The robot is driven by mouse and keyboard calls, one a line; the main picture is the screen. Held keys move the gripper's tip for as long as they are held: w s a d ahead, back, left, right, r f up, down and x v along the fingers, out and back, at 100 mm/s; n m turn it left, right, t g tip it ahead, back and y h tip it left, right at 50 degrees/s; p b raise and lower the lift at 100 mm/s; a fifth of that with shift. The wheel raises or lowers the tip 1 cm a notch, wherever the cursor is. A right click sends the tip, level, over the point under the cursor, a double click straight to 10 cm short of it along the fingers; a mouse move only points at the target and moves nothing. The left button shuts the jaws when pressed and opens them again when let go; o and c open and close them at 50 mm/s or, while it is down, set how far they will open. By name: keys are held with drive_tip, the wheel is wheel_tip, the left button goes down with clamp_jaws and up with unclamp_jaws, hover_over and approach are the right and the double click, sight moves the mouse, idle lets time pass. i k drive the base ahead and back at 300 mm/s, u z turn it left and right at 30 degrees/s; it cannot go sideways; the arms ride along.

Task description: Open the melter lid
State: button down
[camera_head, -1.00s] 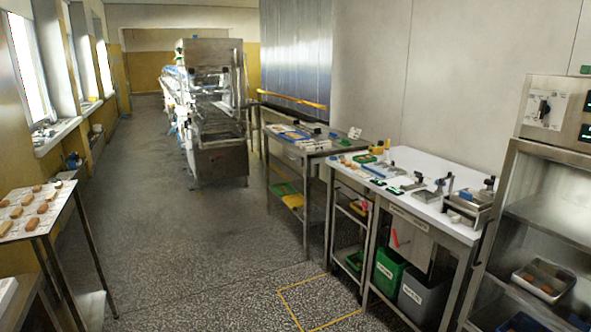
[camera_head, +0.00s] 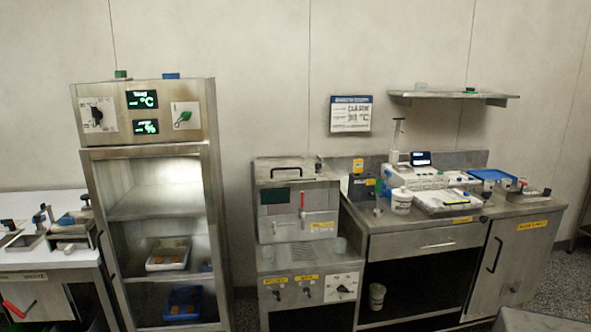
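What looks like the melter (camera_head: 270,225) is a stainless steel box on a steel stand, near the middle of the head view. Its lid (camera_head: 265,175) is on top and looks shut, with a black bar handle (camera_head: 292,169) on it. The front has a dark display panel (camera_head: 274,196), a red-handled lever (camera_head: 303,203) and a yellow label. The stand below has knobs and a dial (camera_head: 343,287). My gripper is not in view.
A tall open-shelved steel cabinet (camera_head: 147,153) stands left of the melter. A steel counter (camera_head: 375,222) with a scale, pots and a tray adjoins on the right. A wall shelf (camera_head: 440,95) hangs above it. A white worktable (camera_head: 45,258) is at far left.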

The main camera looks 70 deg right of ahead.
sight(288, 169)
drive_tip(key=u, duration=0.8)
drive_tip(key=k, duration=0.15)
drive_tip(key=z, duration=2.95)
drive_tip(key=k, duration=0.6)
drive_tip(key=u, duration=0.15)
drive_tip(key=i, duration=0.6)
drive_tip(key=z, duration=0.05)
